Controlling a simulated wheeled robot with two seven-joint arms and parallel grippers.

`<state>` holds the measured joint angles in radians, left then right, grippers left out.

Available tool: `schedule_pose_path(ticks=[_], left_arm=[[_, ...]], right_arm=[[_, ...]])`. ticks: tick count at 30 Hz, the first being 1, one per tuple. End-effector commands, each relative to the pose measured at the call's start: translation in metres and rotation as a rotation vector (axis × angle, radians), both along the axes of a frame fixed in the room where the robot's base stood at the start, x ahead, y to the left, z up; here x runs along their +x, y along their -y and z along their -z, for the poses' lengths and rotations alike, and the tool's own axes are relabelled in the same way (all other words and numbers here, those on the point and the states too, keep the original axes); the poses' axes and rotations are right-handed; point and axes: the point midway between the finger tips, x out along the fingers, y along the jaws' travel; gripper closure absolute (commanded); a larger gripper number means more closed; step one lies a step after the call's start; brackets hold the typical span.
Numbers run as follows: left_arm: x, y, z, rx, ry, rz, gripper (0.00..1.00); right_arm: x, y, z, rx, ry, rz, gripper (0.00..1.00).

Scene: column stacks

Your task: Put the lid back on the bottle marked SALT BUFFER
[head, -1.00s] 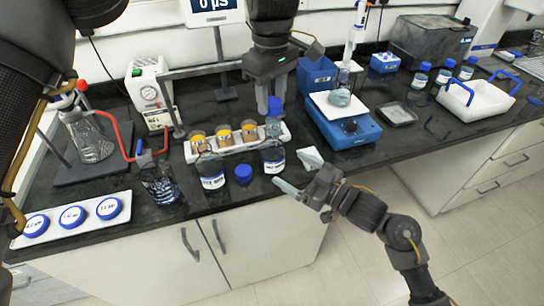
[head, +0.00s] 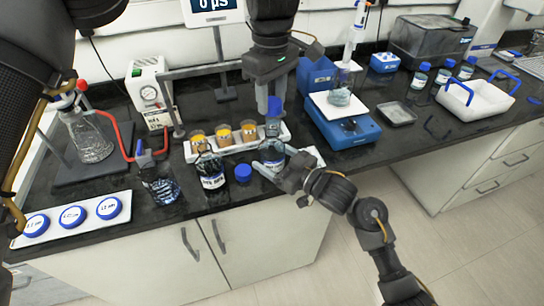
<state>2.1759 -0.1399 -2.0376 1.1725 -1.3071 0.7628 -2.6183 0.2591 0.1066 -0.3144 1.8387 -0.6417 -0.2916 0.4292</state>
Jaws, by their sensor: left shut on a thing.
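My left gripper (head: 268,92) points down and is shut on a blue lid (head: 275,107), held over a dark glass bottle (head: 272,150) with a white label. Another blue lid (head: 243,172) lies between the bottles.
A white rack (head: 232,147) with several orange-topped vials is behind the bottles. A blue balance or stirrer (head: 345,130) stands to the right. The counter's front edge is close.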

Motion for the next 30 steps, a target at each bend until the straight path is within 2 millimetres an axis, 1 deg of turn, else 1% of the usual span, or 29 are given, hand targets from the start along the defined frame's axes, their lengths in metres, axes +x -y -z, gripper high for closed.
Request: schedule_pose_path(ticks=[1,9,12,14,16,21,24,27,30], left_arm=[[0.000,0.000,0.000,0.000,0.000,0.000,0.82],[0.000,0.000,0.000,0.000,0.000,0.000,0.82],[0.000,0.000,0.000,0.000,0.000,0.000,0.82],[0.000,0.000,0.001,0.001,-0.001,0.000,0.82],[0.000,0.000,0.008,0.001,-0.002,0.001,0.82],[-0.001,0.000,0.033,0.001,-0.004,0.000,0.82],[-0.001,0.000,0.044,0.002,-0.002,0.000,0.82],[-0.001,0.001,0.050,0.001,-0.001,0.000,0.82],[-0.001,0.001,0.050,0.000,0.000,0.000,0.82]], right_arm=[[0.000,0.000,0.000,0.000,0.000,0.000,0.32],[0.000,0.000,0.000,0.000,0.000,0.000,0.67],[0.000,0.000,0.000,0.000,0.000,0.000,0.79],[0.000,0.000,0.000,0.000,0.000,0.000,0.79],[0.000,0.000,0.000,0.000,0.000,0.000,0.79],[0.000,0.000,0.000,0.000,0.000,0.000,0.79],[0.000,0.000,0.000,0.000,0.000,0.000,0.79],[0.000,0.000,0.000,0.000,0.000,0.000,0.79],[0.000,0.000,0.000,0.000,-0.001,0.000,0.79]])
